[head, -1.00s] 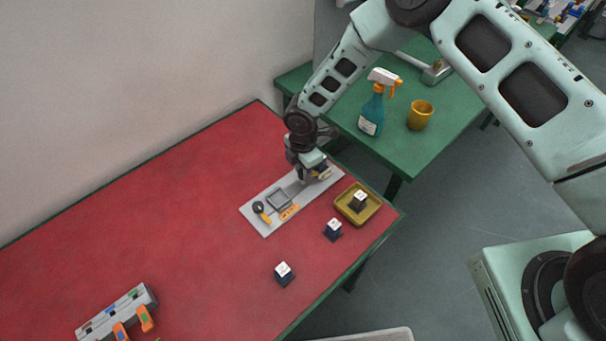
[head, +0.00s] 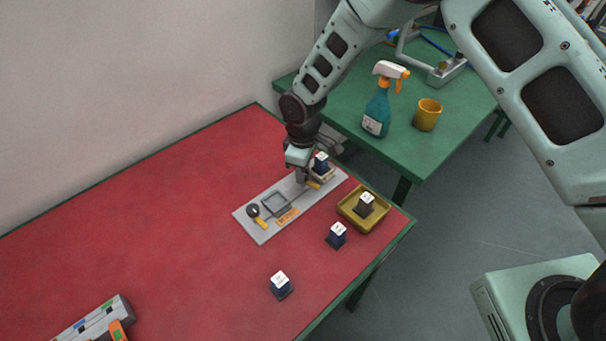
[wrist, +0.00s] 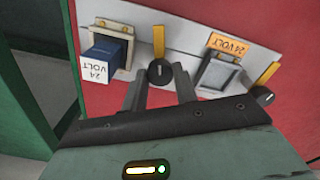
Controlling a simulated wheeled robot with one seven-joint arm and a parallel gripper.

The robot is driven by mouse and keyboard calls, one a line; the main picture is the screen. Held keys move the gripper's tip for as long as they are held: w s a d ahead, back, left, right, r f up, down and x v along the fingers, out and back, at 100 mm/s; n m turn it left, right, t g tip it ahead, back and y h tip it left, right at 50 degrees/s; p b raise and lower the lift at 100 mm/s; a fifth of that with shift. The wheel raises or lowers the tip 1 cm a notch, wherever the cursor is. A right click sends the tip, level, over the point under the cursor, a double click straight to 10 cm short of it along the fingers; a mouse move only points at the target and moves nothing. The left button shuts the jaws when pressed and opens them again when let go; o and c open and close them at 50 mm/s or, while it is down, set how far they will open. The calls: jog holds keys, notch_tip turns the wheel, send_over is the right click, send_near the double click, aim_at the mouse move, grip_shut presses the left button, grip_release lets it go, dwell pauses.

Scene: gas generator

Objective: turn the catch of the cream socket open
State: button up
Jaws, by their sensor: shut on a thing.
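A cream socket (wrist: 124,33) stands on a light grey plate, with a dark blue block (wrist: 104,48) labelled 24 VOLT in it; the block also shows in the head view (head: 321,161). Beside the socket is its catch (wrist: 158,44), a round black knob with a yellow lever. The lever points up in the wrist view, alongside the socket and not across the block. My gripper (wrist: 160,77) is shut on the catch's knob, one finger on each side. In the head view my gripper (head: 301,179) hides most of the catch.
The plate (head: 245,224) also bears an empty grey socket (head: 276,203) with its own catch (head: 254,212) and an orange label. Two loose blocks (head: 337,236) (head: 281,286) and a yellow tray (head: 349,211) holding a block are nearby.

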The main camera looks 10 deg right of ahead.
jog(key=shift+m+b, duration=0.75)
jog(key=shift+m, duration=0.85)
jog(key=o, duration=1)
jog(key=shift+c, duration=0.2)
jog(key=shift+r, duration=0.1)
notch_tip(320, 180, up, 17)
jog(key=b, duration=0.3)
jog(key=shift+r, duration=0.15)
jog(key=shift+s, duration=0.1)
